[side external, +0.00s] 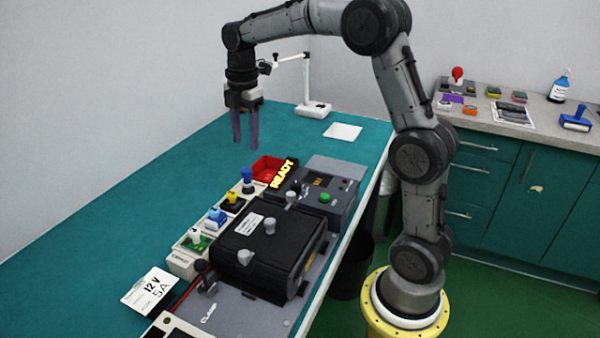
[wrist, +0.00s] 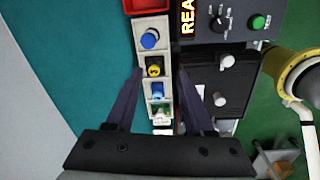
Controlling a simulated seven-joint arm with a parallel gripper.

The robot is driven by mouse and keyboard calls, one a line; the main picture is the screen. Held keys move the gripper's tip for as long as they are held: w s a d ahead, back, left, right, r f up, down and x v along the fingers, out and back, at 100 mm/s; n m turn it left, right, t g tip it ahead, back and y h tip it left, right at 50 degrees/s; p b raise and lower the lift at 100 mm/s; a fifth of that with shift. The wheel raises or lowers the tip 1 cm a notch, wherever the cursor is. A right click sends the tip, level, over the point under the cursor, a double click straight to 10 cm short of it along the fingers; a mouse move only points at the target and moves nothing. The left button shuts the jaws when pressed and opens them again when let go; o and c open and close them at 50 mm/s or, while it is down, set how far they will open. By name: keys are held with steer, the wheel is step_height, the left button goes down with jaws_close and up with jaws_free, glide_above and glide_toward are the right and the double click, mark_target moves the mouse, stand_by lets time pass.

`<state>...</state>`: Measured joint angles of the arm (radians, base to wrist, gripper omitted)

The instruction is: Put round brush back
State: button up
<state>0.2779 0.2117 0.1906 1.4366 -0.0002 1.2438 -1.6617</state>
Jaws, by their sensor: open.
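My gripper (side external: 245,141) is open and empty, pointing down high above the teal bench. In the wrist view its fingers (wrist: 166,85) spread on both sides of a row of pale sockets (wrist: 150,72). The sockets hold small knobbed pieces: a blue one (side external: 247,178), a yellow one (side external: 232,199), a light blue one (side external: 216,217) and a green and white one (side external: 196,239). I cannot pick out a round brush with certainty. A blue handled tool (side external: 575,121) and a red-knobbed item (side external: 457,75) sit on the back counter.
A red tray (side external: 266,168), a lit READY sign (side external: 284,173) and a black box (side external: 266,248) with grey knobs stand near the sockets. A white stand (side external: 312,107) rises behind. A labelled card (side external: 150,291) lies in front. The bench's left side is clear.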

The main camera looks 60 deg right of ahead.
steer(key=s+a+r+m+t, duration=0.1)
steer(key=s+a+r+m, duration=0.1)
steer(key=s+a+m, duration=0.35)
steer(key=s+a+r+m+t, duration=0.2)
steer(key=s+a+r, duration=0.1)
steer(key=s, duration=0.5)
steer(key=s+a+f+m+t, duration=0.1)
steer(key=s+f+m, duration=0.1)
steer(key=s+m, duration=0.2)
steer(key=s+a+f+m+t, duration=0.1)
steer(key=s+m, duration=0.3)
steer(key=s, duration=0.4)
steer(key=shift+s+a+f, duration=0.15)
steer(key=shift+a+f, duration=0.6)
steer(key=shift+f, duration=0.15)
steer(key=shift+o, duration=0.4)
steer(key=shift+m, duration=0.35)
